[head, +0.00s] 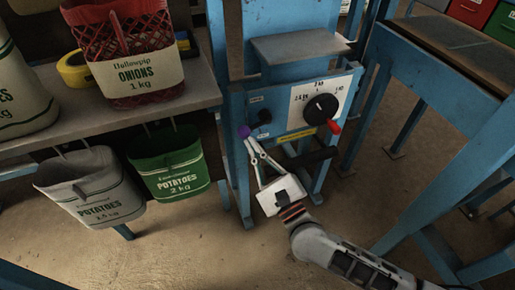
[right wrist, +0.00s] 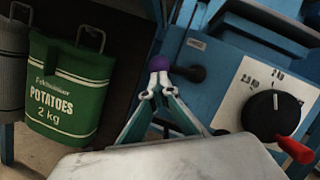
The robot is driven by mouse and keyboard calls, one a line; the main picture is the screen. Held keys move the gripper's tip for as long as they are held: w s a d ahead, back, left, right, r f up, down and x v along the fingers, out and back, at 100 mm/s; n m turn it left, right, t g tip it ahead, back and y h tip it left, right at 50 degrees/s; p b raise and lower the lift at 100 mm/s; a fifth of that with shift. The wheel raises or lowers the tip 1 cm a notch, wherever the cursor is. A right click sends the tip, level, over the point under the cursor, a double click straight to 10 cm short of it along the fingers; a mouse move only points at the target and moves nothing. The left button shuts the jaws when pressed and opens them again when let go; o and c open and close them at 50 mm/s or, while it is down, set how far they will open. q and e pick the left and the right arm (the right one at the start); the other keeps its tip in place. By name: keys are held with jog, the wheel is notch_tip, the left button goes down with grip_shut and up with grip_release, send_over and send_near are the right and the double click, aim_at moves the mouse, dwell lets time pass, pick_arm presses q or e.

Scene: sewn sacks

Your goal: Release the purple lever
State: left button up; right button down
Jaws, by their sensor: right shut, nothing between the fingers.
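The purple lever has a round purple knob (head: 244,131) at the front left of the blue machine, with a dark shaft and black hub (head: 264,117) to its right. In the right wrist view the purple knob (right wrist: 161,62) is just beyond my fingertips. My right gripper (head: 250,140) is shut, with its two fingertips together and nothing between them. The tips (right wrist: 160,82) overlap the knob's lower edge in view; I cannot tell whether they touch it. My left gripper is not in view.
The machine's white dial panel (head: 311,102) has a black dial with a red pointer (head: 334,127). A grey plate (head: 299,47) is above it. Green (head: 168,165) and white (head: 92,187) potato sacks hang left, under a bench with a red onion sack (head: 139,74). Blue frame legs (head: 448,165) stand right.

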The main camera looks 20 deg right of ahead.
jog(key=shift+a+r+m+h, duration=0.2)
jog(key=shift+r+m+h, duration=0.05)
jog(key=shift+r+m, duration=0.25)
jog(key=shift+a+r+m+h, duration=0.25)
jog(key=shift+r+m, duration=0.1)
jog(key=shift+m, duration=0.15)
jog(key=v, duration=0.7)
jog(key=shift+s+f, duration=0.2)
jog(key=shift+d, duration=0.1)
dwell(0.3)
